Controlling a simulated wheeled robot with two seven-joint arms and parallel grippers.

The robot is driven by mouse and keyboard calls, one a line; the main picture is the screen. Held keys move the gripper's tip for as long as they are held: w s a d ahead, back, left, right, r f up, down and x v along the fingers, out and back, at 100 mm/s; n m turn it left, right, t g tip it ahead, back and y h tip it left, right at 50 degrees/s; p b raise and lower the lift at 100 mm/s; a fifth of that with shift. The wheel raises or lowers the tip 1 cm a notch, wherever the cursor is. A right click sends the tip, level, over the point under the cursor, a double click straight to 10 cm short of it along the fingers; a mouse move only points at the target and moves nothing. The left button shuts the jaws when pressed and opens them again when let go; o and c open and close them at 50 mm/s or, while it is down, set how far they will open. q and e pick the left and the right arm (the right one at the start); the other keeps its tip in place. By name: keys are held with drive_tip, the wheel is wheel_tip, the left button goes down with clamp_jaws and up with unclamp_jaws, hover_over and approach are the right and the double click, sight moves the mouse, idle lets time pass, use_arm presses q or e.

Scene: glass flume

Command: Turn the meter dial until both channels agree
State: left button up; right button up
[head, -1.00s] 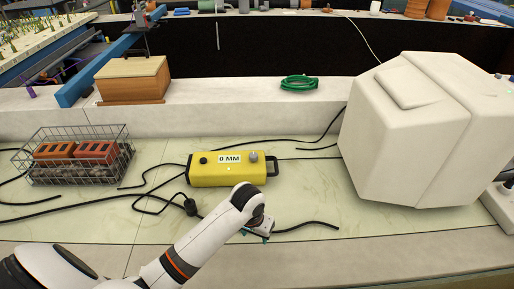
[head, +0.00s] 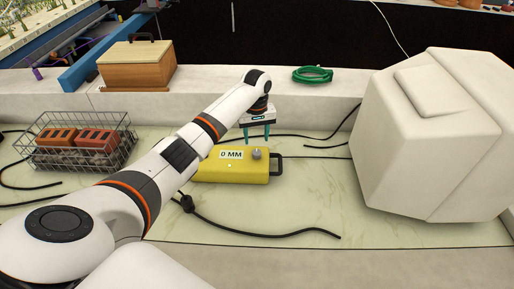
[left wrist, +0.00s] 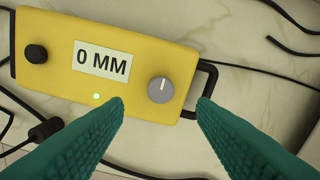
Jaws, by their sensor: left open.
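The yellow meter (head: 232,172) sits on the pale bench with its display reading "0 MM". It also shows in the left wrist view (left wrist: 150,55), with a lit green light. The grey dial (head: 257,153) is at the meter's right end. In the left wrist view the dial (left wrist: 160,90) has a white mark pointing up. My left gripper (head: 257,139) is open above the meter's right end, its teal fingers pointing down. My right gripper is out of view.
A wire basket of bricks (head: 50,158) stands at the left and a wooden box (head: 137,70) behind it. A large white block-shaped casing (head: 430,140) stands at the right. Black cables (head: 270,234) lie around the meter. A green hose coil (head: 312,74) lies on the back ledge.

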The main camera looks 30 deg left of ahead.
sight(257, 152)
use_arm(q)
wheel_tip(257, 152, down, 7)
drive_tip(key=shift+r, duration=0.1)
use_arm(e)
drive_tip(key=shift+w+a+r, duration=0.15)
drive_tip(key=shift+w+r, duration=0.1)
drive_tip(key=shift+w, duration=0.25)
use_arm(q)
drive_tip(key=c, duration=1)
